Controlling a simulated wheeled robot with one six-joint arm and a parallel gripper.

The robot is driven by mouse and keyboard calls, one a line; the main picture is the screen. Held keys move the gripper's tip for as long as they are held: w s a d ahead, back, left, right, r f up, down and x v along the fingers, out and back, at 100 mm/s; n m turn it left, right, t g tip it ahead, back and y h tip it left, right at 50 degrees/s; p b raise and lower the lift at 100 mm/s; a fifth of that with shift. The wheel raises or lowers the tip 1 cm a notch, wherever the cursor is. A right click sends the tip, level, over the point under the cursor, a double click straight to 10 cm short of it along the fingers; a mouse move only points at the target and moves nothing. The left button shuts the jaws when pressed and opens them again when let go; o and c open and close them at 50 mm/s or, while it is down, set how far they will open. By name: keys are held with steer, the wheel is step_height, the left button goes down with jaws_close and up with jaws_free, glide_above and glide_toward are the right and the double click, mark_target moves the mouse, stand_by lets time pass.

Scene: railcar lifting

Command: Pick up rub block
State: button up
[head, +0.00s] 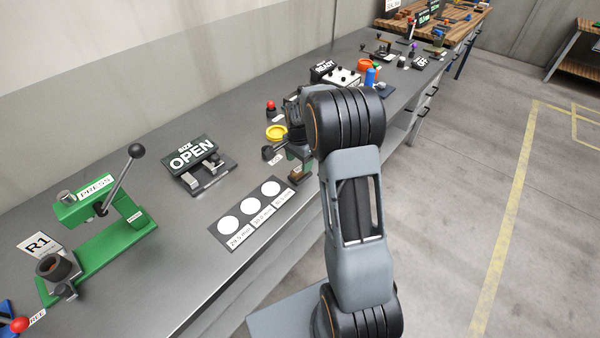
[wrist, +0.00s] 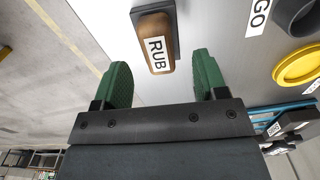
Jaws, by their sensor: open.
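In the head view the small brown block (head: 297,174) sits near the bench's front edge, just left of my arm. My gripper is mostly hidden behind my arm there.
A yellow ring dish (head: 277,132) and a GO label (wrist: 259,14) are near the block. A dark card with white circles (head: 253,214), the OPEN sign (head: 192,153) and a green press (head: 100,235) stand to the left. The bench's front edge is close to the block.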

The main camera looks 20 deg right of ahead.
mark_target(300, 168)
steer(key=shift+d+f+p, duration=0.1)
steer(key=shift+f+p, duration=0.35)
steer(key=shift+f, duration=1.7)
steer(key=shift+c, duration=0.3)
steer(key=c, duration=1)
steer(key=shift+r, duration=0.1)
steer(key=shift+r+b, duration=0.35)
steer(key=shift+r, duration=0.15)
steer(key=s+d+r+b, duration=0.3)
steer(key=s+d+r, duration=0.6)
steer(key=s+r, duration=0.2)
steer(key=shift+r+b, duration=0.3)
steer(key=shift+r, duration=0.15)
